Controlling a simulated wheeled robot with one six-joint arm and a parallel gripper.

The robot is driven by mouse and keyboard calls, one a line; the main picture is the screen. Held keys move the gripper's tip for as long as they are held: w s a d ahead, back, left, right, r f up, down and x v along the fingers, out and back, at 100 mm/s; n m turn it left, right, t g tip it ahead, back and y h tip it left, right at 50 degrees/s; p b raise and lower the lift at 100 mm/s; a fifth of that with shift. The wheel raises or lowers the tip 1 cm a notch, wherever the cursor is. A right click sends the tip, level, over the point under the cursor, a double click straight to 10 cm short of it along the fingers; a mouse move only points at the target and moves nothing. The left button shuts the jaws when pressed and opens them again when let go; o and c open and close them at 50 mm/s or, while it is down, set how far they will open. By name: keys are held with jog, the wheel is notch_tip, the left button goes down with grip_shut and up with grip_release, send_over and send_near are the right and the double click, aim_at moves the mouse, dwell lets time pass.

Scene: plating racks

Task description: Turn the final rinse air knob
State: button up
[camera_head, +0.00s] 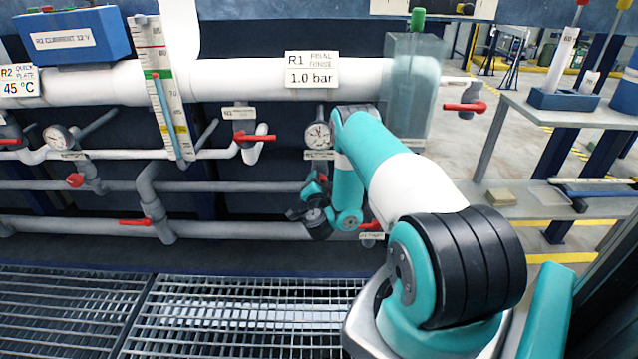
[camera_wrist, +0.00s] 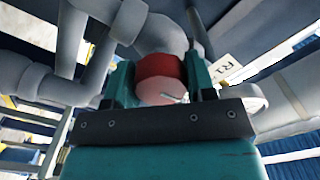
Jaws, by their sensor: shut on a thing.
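The red round air knob (camera_wrist: 160,72) sits on a grey pipe fitting in the wrist view. My gripper (camera_wrist: 160,84) is shut on it, with one teal finger on each side. A pale face with a small white mark shows on the knob's near end. In the head view my gripper (camera_head: 317,192) is at the pipes below the round gauge (camera_head: 318,134), and the knob is mostly hidden there. The sign (camera_head: 312,69) above reads "R1 final rinse, 1.0 bar". The gauge's reading is too small to tell.
Red-handled valves sit close by, one left of the gauge (camera_head: 254,137) and one on the lower pipe (camera_head: 134,222). A white pipe (camera_head: 240,80) runs above. Metal grating (camera_head: 240,315) lies below. A side table (camera_head: 575,112) stands at the right.

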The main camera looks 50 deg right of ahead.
jog(key=shift+s+m, duration=0.1)
jog(key=shift+m, duration=1)
jog(key=o, duration=0.9)
jog(key=shift+a, duration=0.1)
jog(key=shift+p+v, duration=8.65)
jog(key=shift+p, duration=3.8)
